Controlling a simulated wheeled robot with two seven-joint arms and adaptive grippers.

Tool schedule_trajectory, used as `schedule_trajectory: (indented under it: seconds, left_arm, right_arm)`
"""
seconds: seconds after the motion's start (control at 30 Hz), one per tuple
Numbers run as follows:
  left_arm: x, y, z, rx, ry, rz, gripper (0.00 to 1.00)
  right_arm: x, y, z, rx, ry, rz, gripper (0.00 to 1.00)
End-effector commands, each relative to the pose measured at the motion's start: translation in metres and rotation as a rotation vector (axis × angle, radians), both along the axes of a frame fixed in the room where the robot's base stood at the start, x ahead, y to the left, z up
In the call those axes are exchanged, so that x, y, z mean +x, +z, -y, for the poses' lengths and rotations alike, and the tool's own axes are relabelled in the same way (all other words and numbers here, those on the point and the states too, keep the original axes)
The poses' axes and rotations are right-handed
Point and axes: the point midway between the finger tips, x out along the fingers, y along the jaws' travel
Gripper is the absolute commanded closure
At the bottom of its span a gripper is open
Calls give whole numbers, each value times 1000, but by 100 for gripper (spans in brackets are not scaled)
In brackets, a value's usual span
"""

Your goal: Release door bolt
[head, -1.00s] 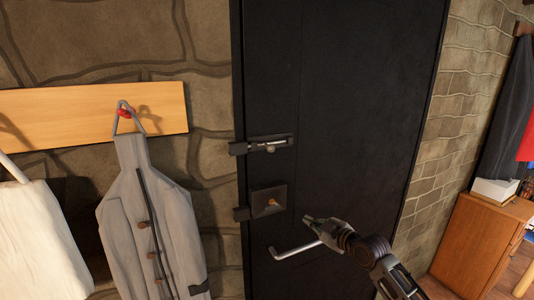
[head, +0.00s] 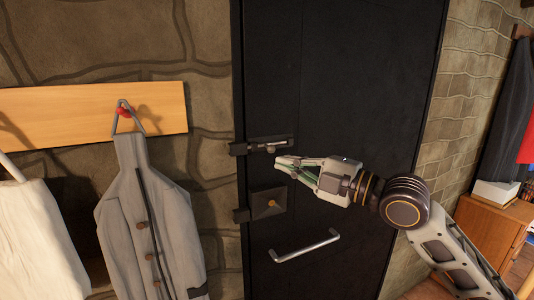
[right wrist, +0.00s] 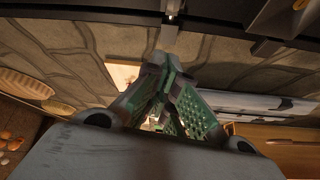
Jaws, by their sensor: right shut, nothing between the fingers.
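The door bolt (head: 262,147) is a dark slide bolt with a small metal knob, mounted at the left edge of the black door (head: 345,90). Its left end reaches a block at the door frame. My right gripper (head: 279,167) is shut and empty, with its fingertips just below and right of the bolt knob. Whether they touch it I cannot tell. In the right wrist view the shut green-padded fingers (right wrist: 165,68) point up toward a small bright metal part at the top edge. My left gripper is not in view.
Below the bolt is a square lock box (head: 267,205) with a brass knob, then a bar handle (head: 304,246). A grey coat (head: 150,220) hangs from a wooden rail (head: 60,115) on the stone wall. A wooden cabinet (head: 490,230) stands at the right.

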Motion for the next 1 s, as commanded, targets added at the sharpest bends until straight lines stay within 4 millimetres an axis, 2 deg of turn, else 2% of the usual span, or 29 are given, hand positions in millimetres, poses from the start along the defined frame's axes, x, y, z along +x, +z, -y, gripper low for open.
schedule_trajectory:
  seconds: [0.13,0.63,1.0]
  left_arm:
    - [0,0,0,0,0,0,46]
    - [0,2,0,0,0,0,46]
    - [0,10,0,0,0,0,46]
  right_arm:
    - [-5,3,-2,-8,8,13,100]
    - [-1,4,-4,-5,7,11,100]
    - [11,6,-23,-5,7,11,100]
